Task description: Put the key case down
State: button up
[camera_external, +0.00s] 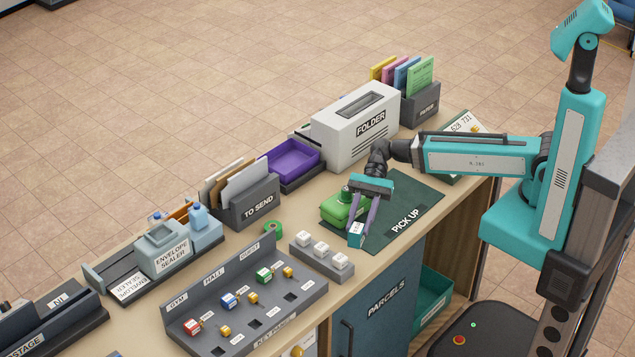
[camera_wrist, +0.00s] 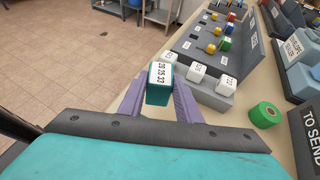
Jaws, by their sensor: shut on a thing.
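The key case, seemingly the small teal box with a white numbered label (camera_wrist: 159,77), is between the two purple fingers of my gripper (camera_wrist: 160,100). In the external view the case (camera_external: 356,236) is at the fingertips of my gripper (camera_external: 361,226), over the front-left edge of the dark green PICK UP mat (camera_external: 420,195). I cannot tell whether it touches the surface below. The fingers are shut on it.
A grey block with three white cubes (camera_external: 322,258) stands left of the mat. A green tape roll (camera_external: 273,228) lies behind it. The key panel (camera_external: 235,308) stands further left. The FOLDER machine (camera_external: 352,125) stands behind the mat. The mat's right part is bare.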

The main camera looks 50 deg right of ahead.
aim_at(359, 231)
jog(key=shift+f, duration=0.1)
dwell(0.3)
jog(key=shift+f+p, duration=0.4)
jog(key=shift+f, duration=1.3)
jog(key=shift+f, duration=0.4)
jog(key=o, duration=1.1)
jog(key=shift+r, duration=0.1)
jog(key=shift+d+r, duration=0.1)
jog(key=shift+r, duration=0.25)
jog(key=b+v, duration=0.3)
jog(key=v, duration=0.8)
jog(key=shift+w+d+r+b, duration=0.1)
jog(key=shift+d+r+b, duration=0.05)
jog(key=shift+d+b, duration=0.25)
jog(key=shift+a, duration=0.2)
